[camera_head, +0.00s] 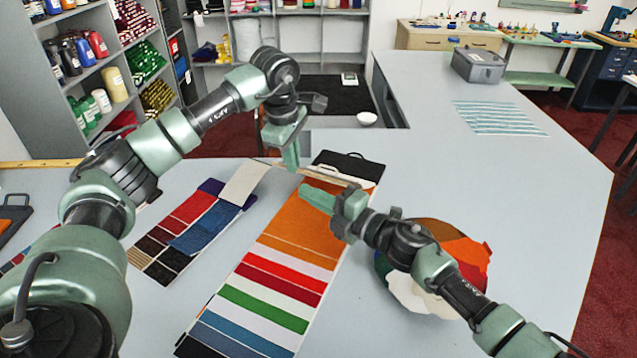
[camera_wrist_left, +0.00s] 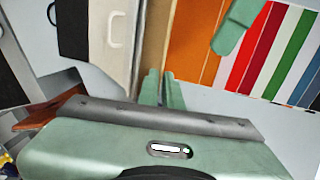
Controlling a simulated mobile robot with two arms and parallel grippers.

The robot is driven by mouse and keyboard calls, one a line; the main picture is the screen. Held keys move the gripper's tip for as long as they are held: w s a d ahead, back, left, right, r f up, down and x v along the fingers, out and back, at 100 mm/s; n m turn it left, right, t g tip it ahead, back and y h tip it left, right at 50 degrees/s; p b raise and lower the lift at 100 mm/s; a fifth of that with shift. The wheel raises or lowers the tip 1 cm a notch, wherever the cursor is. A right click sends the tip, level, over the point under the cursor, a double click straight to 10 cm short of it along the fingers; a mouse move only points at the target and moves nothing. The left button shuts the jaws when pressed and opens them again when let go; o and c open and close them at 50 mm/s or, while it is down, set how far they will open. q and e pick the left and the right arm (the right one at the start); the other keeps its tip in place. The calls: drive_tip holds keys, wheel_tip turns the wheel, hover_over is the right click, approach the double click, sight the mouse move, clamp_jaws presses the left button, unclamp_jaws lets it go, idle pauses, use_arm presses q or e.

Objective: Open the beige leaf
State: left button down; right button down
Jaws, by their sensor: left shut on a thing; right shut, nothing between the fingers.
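A long swatch book (camera_head: 305,215) lies on the counter, with an orange part at its far end and coloured stripes nearer. The beige leaf (camera_head: 335,173) shows as a thin tan strip above its far end, nearly edge-on. In the left wrist view a pale beige panel (camera_wrist_left: 108,55) with a slot-shaped grip appears to be this leaf. My left gripper (camera_head: 291,166) is shut on its edge; its fingers (camera_wrist_left: 160,88) show at the leaf's border. My right gripper (camera_head: 318,198) is shut and empty over the orange part; it also shows in the left wrist view (camera_wrist_left: 232,30).
A second swatch card (camera_head: 190,225) lies to the left. A round multicoloured fabric piece (camera_head: 450,245) lies under my right arm. A grey box (camera_head: 478,65) and striped cloth (camera_head: 500,117) are at the right.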

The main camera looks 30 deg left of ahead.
drive_tip(key=shift+w+a, duration=0.15)
drive_tip(key=shift+w, duration=0.9)
drive_tip(key=shift+w+a, duration=0.15)
drive_tip(key=shift+w, duration=0.85)
use_arm(q)
drive_tip(key=shift+f, duration=0.1)
use_arm(e)
drive_tip(key=shift+w+r, duration=0.6)
drive_tip(key=shift+r, duration=0.15)
use_arm(q)
drive_tip(key=c, duration=1.7)
unclamp_jaws()
drive_tip(key=shift+o, duration=0.7)
drive_tip(key=shift+w, duration=0.1)
use_arm(e)
drive_tip(key=shift+f, duration=0.1)
